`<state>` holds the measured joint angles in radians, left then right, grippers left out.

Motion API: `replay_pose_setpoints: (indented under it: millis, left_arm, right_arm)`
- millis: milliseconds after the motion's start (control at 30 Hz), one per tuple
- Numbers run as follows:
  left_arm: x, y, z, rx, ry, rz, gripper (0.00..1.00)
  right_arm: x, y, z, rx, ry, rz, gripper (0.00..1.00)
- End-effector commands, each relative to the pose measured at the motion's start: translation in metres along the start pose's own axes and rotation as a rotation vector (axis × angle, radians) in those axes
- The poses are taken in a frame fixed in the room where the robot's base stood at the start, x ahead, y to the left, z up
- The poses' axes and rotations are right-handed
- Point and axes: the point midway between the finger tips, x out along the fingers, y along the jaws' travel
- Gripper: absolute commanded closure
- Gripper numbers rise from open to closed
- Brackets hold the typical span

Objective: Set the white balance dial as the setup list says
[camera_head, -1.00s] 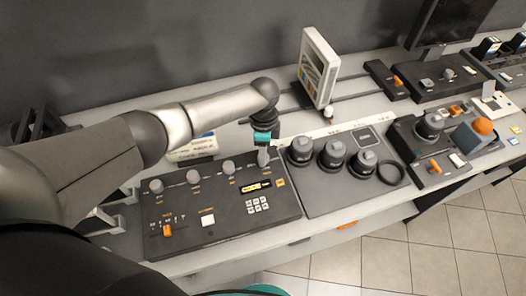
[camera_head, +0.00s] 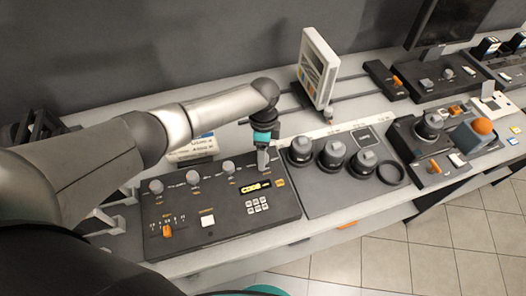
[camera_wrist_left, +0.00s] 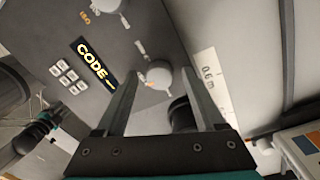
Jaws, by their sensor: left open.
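A dark control panel (camera_head: 228,214) bears a row of grey knobs: a left one (camera_head: 156,187), a second (camera_head: 193,178) and a third (camera_head: 228,169). A fourth knob (camera_wrist_left: 160,73) at the row's right end is mostly hidden by my gripper in the head view. My left gripper (camera_head: 263,168) points down over it, open. In the left wrist view the knob lies between the fingertips, with gaps visible; I cannot tell their height over it. The knob labels are too small to read in the head view. A text card (camera_head: 194,150) stands behind the panel, illegible.
The panel also has an orange lever (camera_head: 167,231), a white button (camera_head: 208,220), a CODE display (camera_head: 256,186) and a keypad (camera_head: 257,205). A panel with big dark knobs (camera_head: 332,152) adjoins on the right. A white upright screen (camera_head: 318,68) stands behind.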

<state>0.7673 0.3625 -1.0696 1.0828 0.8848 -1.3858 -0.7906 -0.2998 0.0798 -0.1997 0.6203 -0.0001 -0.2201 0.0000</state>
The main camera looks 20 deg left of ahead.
Motion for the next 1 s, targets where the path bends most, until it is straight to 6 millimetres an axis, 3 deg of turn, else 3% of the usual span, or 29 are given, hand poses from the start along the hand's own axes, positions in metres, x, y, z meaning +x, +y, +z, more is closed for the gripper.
replay_pose_setpoints:
  millis: [267,800,1000]
  left_arm:
    - [-0.011,0.0,0.0,-0.001,0.0,-0.001,0.29]
    - [-0.126,-0.001,0.0,0.0,0.001,-0.004,0.29]
    - [-0.148,0.0,0.0,0.001,0.0,-0.001,0.29]
  right_arm:
    - [-0.002,0.0,0.0,0.0,0.0,0.0,0.5]
    - [-0.009,0.0,-0.001,0.0,0.0,0.0,0.5]
    - [-0.009,0.0,-0.001,-0.001,0.0,0.0,0.5]
